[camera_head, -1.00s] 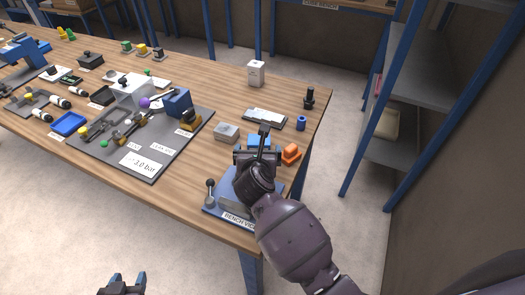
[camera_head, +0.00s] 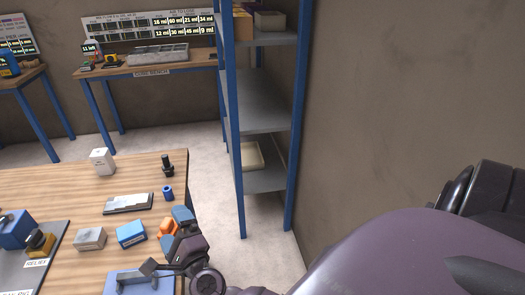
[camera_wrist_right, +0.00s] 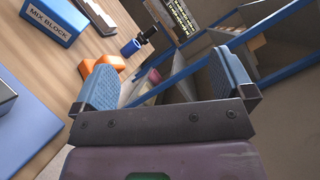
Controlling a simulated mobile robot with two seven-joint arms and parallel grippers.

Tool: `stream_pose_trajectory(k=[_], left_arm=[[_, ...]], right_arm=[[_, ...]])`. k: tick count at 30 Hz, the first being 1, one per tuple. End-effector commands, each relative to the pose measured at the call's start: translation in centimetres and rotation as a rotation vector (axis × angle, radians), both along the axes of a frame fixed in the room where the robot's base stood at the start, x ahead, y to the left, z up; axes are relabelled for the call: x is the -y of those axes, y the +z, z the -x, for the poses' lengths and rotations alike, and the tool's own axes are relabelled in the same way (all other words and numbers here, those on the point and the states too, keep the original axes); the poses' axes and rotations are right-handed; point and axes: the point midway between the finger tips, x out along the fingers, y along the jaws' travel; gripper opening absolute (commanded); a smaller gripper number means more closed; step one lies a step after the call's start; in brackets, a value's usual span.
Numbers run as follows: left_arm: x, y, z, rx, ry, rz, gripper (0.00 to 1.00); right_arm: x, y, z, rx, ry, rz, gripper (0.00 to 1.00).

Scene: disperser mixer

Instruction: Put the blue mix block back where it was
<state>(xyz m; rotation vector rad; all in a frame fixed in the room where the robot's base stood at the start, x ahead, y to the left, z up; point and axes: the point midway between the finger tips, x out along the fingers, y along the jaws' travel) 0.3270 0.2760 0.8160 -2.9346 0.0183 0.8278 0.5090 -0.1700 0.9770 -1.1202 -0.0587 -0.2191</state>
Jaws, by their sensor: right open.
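The blue mix block (camera_head: 131,233) lies on the wooden table between a grey block and an orange piece. In the right wrist view the mix block (camera_wrist_right: 55,20) shows its white "MIX BLOCK" label at the upper left, outside the fingers. My right gripper (camera_head: 175,230) is open near the table's right edge, to the right of the mix block and apart from it. In the right wrist view my right gripper (camera_wrist_right: 165,85) has nothing between its two blue finger pads. My left gripper is out of view.
The orange piece (camera_head: 167,227) is close to my right gripper. A grey block (camera_head: 90,238), blue cylinder (camera_head: 168,193), black fitting (camera_head: 167,163) and white box (camera_head: 102,161) stand nearby. A shelf rack (camera_head: 262,115) stands behind.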

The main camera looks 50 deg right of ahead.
Motion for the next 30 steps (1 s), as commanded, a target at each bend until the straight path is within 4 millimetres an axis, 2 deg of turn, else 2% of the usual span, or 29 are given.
stream_pose_trajectory(k=[5, 8, 14, 18, 24, 30], left_arm=[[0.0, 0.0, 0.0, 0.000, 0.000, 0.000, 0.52], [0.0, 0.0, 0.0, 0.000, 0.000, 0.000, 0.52], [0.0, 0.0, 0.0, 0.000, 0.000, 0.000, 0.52], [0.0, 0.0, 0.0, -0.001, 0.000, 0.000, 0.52], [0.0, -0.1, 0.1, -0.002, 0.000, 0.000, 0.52], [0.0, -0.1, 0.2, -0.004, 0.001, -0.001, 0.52]], right_arm=[[1.1, -1.5, 3.3, -0.038, 0.058, 0.474, 1.00], [1.7, -3.2, 5.2, -0.086, 0.100, 0.746, 1.00], [3.7, -8.3, 9.5, -0.242, 0.219, 1.289, 1.00], [6.1, -11.9, 13.0, -0.377, 0.323, 1.641, 1.00], [9.4, -15.3, 17.0, -0.537, 0.454, 1.981, 1.00], [10.7, -16.1, 18.4, -0.591, 0.499, 2.090, 1.00]])
